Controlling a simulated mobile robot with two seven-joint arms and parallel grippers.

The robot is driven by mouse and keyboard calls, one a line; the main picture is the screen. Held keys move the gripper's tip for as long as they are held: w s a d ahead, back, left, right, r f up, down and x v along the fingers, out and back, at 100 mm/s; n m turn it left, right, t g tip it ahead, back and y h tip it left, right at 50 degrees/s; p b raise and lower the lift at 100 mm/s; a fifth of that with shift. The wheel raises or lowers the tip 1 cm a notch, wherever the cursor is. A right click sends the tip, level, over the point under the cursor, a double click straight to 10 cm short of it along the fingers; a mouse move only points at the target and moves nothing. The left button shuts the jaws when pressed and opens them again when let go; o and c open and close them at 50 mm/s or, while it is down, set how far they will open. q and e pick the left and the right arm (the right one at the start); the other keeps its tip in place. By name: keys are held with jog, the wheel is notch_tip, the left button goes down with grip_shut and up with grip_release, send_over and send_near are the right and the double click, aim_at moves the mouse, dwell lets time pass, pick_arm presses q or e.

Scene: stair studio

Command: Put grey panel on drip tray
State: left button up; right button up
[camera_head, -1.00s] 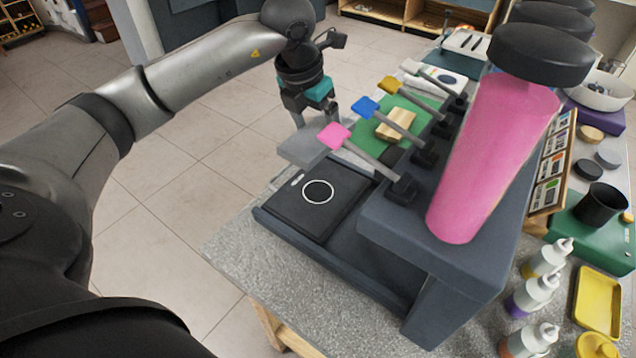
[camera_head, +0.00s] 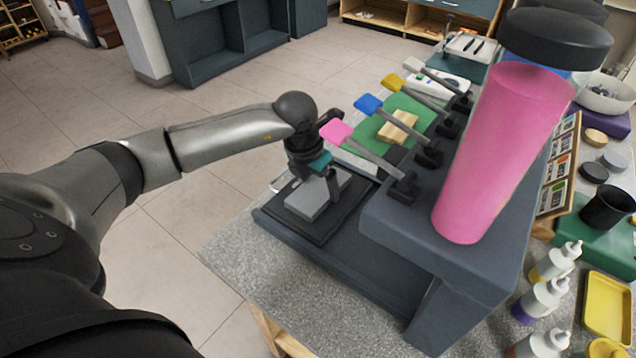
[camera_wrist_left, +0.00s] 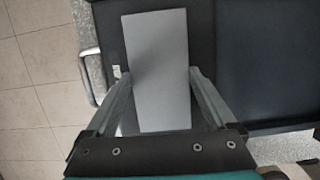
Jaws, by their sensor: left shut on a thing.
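The grey panel (camera_head: 308,204) is a flat light-grey slab held in my left gripper (camera_head: 322,184). It lies over the black drip tray (camera_head: 304,230) at the left end of the dark dispenser, and I cannot tell whether it touches the tray. In the left wrist view the panel (camera_wrist_left: 158,35) runs lengthwise between the two fingers, with dark tray (camera_wrist_left: 203,30) showing on both sides. The tray's white ring is hidden. My right gripper is not in view.
The pink cylinder (camera_head: 495,155) stands on the dark dispenser (camera_head: 400,235), right of the tray. Levers with pink (camera_head: 336,132), blue (camera_head: 368,104) and yellow paddles reach out close beside my gripper. Bottles and a yellow tray (camera_head: 607,305) are at right. Speckled counter (camera_head: 240,260) is clear at front left.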

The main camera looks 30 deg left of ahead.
aim_at(308, 197)
pick_arm(q)
jog(key=o, duration=1.1)
jog(key=shift+f, duration=0.1)
jog(key=shift+o, duration=0.2)
jog(key=shift+r, duration=0.3)
jog(key=p+v, duration=0.1)
jog(key=v, duration=1)
jog(key=shift+s+r+p, duration=0.2)
jog(key=shift+r+p, duration=0.1)
jog(key=shift+r, duration=0.05)
